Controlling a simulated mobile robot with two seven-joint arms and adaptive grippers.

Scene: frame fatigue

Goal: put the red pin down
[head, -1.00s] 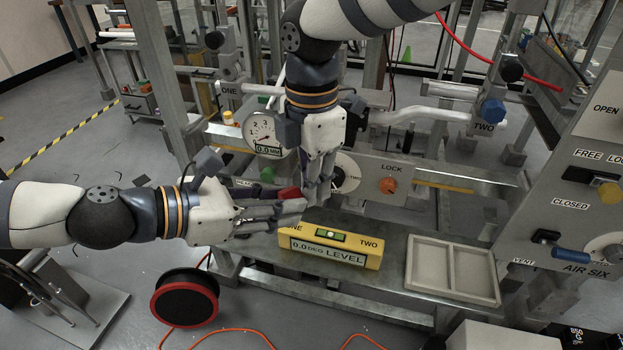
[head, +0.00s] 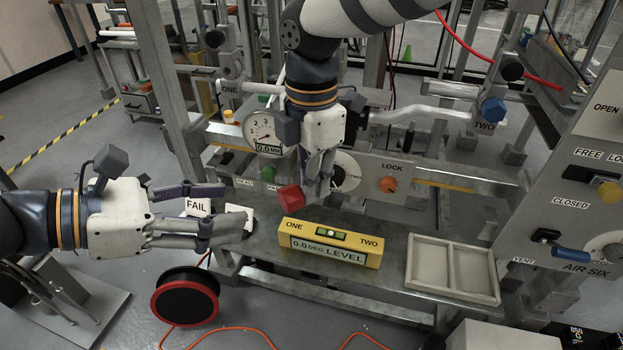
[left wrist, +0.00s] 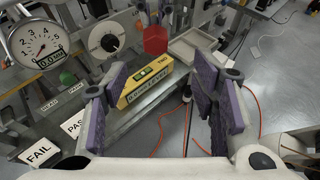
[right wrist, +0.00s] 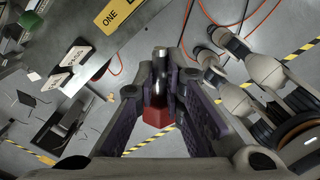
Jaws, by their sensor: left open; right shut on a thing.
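The red pin has a red block-like head (head: 289,198) and a metal shaft (right wrist: 160,65). My right gripper (head: 318,190) reaches down from above and is shut on the pin, above the bench shelf. In the right wrist view the pin sits between the fingers (right wrist: 163,95). The red head also shows in the left wrist view (left wrist: 155,39), beyond the open fingers. My left gripper (head: 222,213) is open and empty, to the left of the pin and apart from it. Its fingers spread wide in the left wrist view (left wrist: 163,95).
A yellow level (head: 330,243) reading 0.0 DEG lies on the metal shelf (head: 390,285). A pale two-part tray (head: 449,291) is to its right. FAIL (head: 198,207) and PASS labels are at the left. A LOCK panel (head: 360,178) stands behind. A cable reel (head: 185,298) is below.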

